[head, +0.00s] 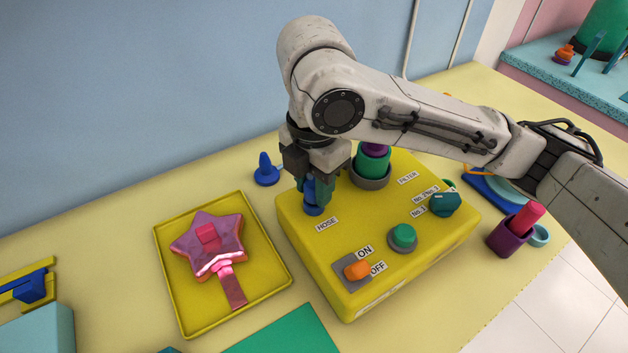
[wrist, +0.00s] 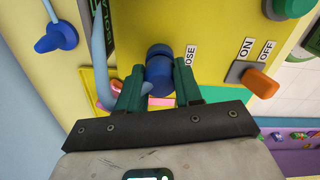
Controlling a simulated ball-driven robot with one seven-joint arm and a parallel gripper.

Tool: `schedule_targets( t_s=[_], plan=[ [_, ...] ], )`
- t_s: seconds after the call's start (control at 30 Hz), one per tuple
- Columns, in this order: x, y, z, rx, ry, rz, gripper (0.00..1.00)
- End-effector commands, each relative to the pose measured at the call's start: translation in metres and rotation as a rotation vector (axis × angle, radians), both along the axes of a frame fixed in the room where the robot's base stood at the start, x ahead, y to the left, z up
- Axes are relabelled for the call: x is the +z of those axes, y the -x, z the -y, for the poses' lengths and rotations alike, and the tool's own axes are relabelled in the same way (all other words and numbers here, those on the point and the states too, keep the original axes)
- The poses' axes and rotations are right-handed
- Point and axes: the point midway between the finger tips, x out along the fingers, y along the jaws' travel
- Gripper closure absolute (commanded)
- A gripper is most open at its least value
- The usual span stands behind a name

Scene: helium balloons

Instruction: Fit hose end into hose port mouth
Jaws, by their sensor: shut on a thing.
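My gripper (head: 313,207) points down over the left side of the yellow machine, next to its HOSE label. Its green fingers are shut on a blue cylindrical piece, which I take for the hose end (wrist: 158,76); it also shows low between the fingers in the head view (head: 313,210). A light-blue hose (wrist: 101,60) runs down beside the left finger in the wrist view and curves in behind the fingers. The hose port mouth is not clearly distinguishable from the blue piece. I cannot tell whether the piece is seated in it or only above it.
The yellow machine (head: 345,285) carries an orange ON/OFF switch (head: 357,270), a green button (head: 403,235) and a teal knob (head: 445,203). A blue cone piece (head: 266,172) stands behind left. A pink star balloon (head: 207,245) lies in a yellow tray (head: 188,325). A purple cup (head: 506,237) stands right.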

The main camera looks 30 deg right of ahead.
Motion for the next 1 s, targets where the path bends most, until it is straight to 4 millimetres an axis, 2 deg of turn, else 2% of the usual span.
schedule_targets(
  t_s=[0.23,0.27,0.57,0.83,1.0],
  plan=[
    [-0.007,0.0,0.0,0.0,-0.001,-0.001,0.97],
    [-0.006,0.0,0.0,0.0,-0.001,-0.001,0.65],
    [-0.006,0.0,0.0,0.0,0.0,0.0,0.36],
    [-0.005,0.0,0.0,0.0,0.0,-0.001,0.36],
    [0.004,0.0,0.0,0.0,0.0,-0.001,0.36]
  ],
)
